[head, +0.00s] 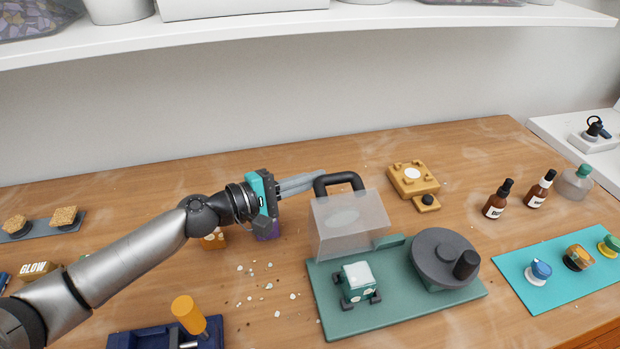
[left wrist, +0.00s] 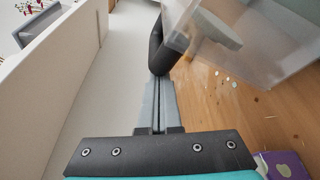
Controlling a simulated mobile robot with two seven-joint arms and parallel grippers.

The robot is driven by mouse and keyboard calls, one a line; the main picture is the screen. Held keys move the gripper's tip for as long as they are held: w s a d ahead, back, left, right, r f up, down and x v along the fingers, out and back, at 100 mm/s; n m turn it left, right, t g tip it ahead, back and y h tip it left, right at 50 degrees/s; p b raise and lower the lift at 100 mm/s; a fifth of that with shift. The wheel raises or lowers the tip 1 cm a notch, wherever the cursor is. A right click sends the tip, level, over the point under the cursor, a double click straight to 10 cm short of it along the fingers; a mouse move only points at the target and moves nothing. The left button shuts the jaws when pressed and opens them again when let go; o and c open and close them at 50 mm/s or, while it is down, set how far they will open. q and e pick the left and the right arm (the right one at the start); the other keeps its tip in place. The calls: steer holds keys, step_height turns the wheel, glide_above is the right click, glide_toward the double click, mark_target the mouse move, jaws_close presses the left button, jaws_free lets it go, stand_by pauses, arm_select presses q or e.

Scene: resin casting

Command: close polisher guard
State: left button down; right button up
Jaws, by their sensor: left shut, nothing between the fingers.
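The polisher stands on a green base (head: 400,318) at the centre right of the table in the head view. Its clear guard (head: 348,222) is raised at the back, with a black handle (head: 340,179) on top. A dark round wheel (head: 444,258) and a small green block-like part (head: 356,282) sit on the base. My left gripper (head: 322,177) is shut and empty, its fingertips at the left side of the handle. In the left wrist view the fingers (left wrist: 158,100) reach the dark handle (left wrist: 157,50), and the clear guard (left wrist: 245,40) is at the right. Whether they touch is unclear.
A yellow fixture (head: 413,180) stands behind the polisher. Brown bottles (head: 498,200) and a cyan mat (head: 545,292) are at the right. A navy tray with an orange-knobbed tool (head: 190,315) is at the front. White crumbs lie left of the base. A white shelf (head: 250,28) overhangs the back.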

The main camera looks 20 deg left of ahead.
mark_target(320, 198)
arm_select(q)
steer(key=s+d+r+m, duration=0.2)
steer(key=s, duration=0.1)
steer(key=shift+t+b, duration=0.4)
steer(key=shift+s+d+r+m, duration=0.15)
steer(key=shift+s+d+m, duration=0.1)
steer(key=shift+m, duration=0.15)
steer(key=shift+s+d+r+p, duration=0.3)
steer(key=shift+s+d+r, duration=0.05)
steer(key=shift+s, duration=0.25)
steer(key=shift+s+d, duration=0.15)
steer(key=shift+s, duration=0.05)
arm_select(e)
steer(key=shift+w+d, duration=0.1)
steer(key=shift+d, duration=0.05)
arm_select(q)
steer(key=shift+r, duration=0.1)
